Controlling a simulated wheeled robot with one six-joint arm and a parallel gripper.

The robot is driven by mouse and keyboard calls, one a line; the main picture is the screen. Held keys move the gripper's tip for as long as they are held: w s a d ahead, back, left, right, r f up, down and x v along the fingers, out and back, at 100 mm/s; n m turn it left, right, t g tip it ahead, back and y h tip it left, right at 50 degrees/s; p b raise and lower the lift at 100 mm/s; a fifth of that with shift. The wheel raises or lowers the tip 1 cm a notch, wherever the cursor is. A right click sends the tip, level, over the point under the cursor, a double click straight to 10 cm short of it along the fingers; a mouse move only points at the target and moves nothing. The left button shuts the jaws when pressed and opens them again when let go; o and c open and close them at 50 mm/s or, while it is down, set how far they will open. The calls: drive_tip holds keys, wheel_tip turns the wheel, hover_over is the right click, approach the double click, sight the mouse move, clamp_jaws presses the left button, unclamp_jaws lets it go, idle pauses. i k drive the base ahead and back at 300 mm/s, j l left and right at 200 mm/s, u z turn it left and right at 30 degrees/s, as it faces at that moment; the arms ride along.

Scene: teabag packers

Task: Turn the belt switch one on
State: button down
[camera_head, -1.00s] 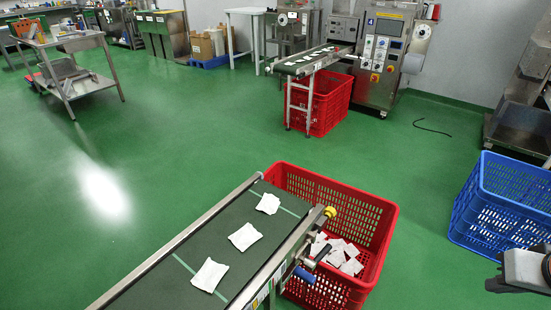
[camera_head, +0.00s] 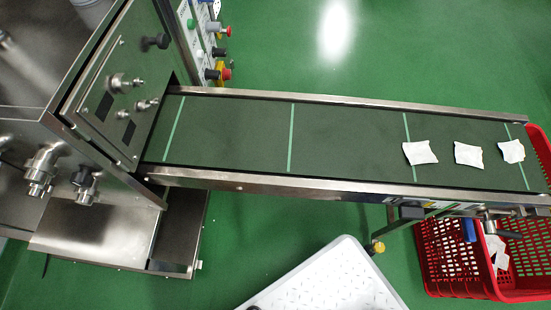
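A steel machine (camera_head: 115,100) stands at the left, seen from above. On its far side is a control panel (camera_head: 203,30), seen nearly edge-on. The panel carries a green button (camera_head: 190,23), a red-topped control (camera_head: 228,31), a black knob (camera_head: 221,52) and a red mushroom button (camera_head: 227,73). I cannot tell which one is belt switch one, or how any switch is set. The dark conveyor belt (camera_head: 345,135) runs right from the machine. Three white teabags (camera_head: 420,153) lie near its right end. My gripper is not in view.
A red crate (camera_head: 455,262) sits under the belt's right end with some white packets (camera_head: 497,252) in it. A yellow knob (camera_head: 377,247) and a blue handle (camera_head: 469,230) stick out below the belt. Green floor is open beyond the belt.

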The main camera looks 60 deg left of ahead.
sight(410, 210)
drive_tip(key=u, duration=1.65)
drive_tip(key=k, duration=0.9)
